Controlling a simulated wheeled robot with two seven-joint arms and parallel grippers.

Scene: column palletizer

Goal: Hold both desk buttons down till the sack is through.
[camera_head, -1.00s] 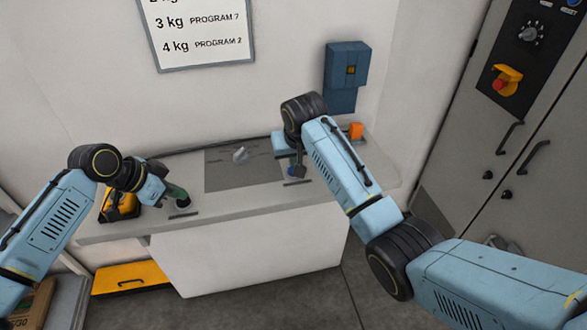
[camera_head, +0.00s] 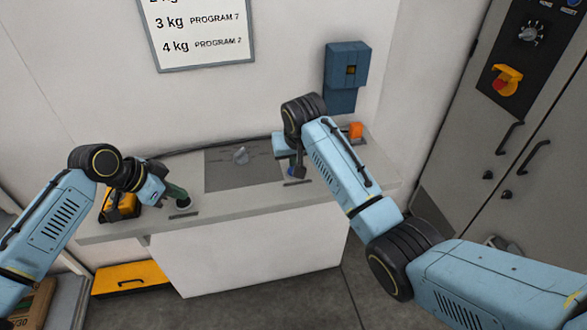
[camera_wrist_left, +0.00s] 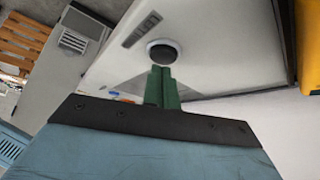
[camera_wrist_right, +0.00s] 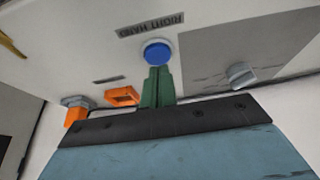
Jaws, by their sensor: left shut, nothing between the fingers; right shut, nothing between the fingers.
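The left desk button, black in a pale ring, shows in the left wrist view (camera_wrist_left: 162,52) and on the desk in the head view (camera_head: 184,204). My left gripper (camera_head: 180,192) is shut and empty, its green fingertips at the button's edge in the left wrist view (camera_wrist_left: 162,70). The blue button (camera_wrist_right: 156,52) sits beside a "RIGHT HAND" label. My right gripper (camera_wrist_right: 158,70) is shut and empty, its fingertips at that button; the arm partly hides it in the head view. I cannot tell whether either button is pressed. A brown printed sack or box (camera_head: 38,298) is cut off at lower left.
The pale desk (camera_head: 240,222) has a dark plate (camera_head: 225,178) with a small grey piece (camera_head: 241,156). A yellow-black item (camera_head: 118,206) stands near my left gripper; an orange item (camera_head: 356,130) is behind my right arm. Grey cabinets (camera_head: 490,150) stand right.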

